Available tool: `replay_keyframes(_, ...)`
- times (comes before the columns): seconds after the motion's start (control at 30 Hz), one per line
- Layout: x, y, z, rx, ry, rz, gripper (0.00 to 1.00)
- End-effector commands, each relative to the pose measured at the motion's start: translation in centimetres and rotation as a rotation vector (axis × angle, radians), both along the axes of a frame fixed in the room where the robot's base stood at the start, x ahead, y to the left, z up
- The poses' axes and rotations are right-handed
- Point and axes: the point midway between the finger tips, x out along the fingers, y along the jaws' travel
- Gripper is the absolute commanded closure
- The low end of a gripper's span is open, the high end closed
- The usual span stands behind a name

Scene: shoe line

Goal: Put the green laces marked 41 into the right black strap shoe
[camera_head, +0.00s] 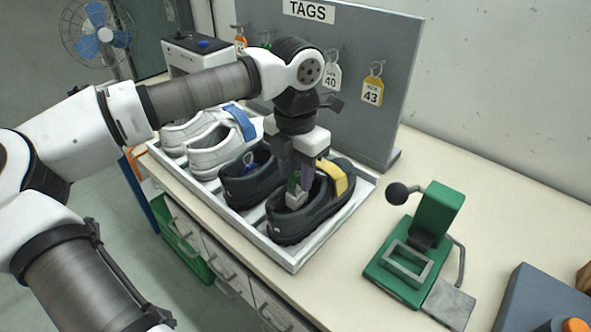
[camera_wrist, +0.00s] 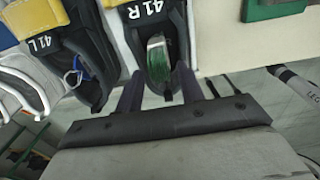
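The right black strap shoe (camera_head: 283,228) has a yellow strap (camera_head: 341,178) and stands in the tray. In the wrist view this shoe (camera_wrist: 135,22) is marked 41 R. The green laces (camera_wrist: 158,62) with a pale band show in its opening; they also show in the head view (camera_head: 293,183). Whether they rest on the insole is not clear. My gripper (camera_head: 297,182) points down at the shoe opening. In the wrist view its two fingers (camera_wrist: 158,82) stand apart on either side of the laces, with gaps visible. The marking on the laces is not readable.
The left black shoe (camera_head: 246,190), marked 41 L, stands close beside with blue laces (camera_wrist: 76,76) inside. White shoes (camera_head: 205,155) fill the tray's (camera_head: 297,258) far end. A tag board (camera_head: 400,95) stands behind. A green press (camera_head: 420,240) is to the right, with bare tabletop between.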

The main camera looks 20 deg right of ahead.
Motion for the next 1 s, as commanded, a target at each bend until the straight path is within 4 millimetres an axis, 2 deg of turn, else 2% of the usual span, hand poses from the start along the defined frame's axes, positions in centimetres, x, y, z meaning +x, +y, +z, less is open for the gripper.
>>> replay_keyframes(0.33, 0.0, 0.0, 0.1, 0.001, -0.001, 0.0, 0.54)
replay_keyframes(0.47, 0.1, 0.0, 1.2, -0.001, -0.003, 0.001, 0.54)
replay_keyframes(0.57, 0.0, 0.0, 2.9, 0.0, -0.004, 0.001, 0.54)
replay_keyframes(0.8, 0.1, -0.1, 8.5, -0.001, -0.004, 0.001, 0.54)
replay_keyframes(1.0, 0.1, -0.1, 12.1, -0.001, -0.002, 0.0, 0.54)
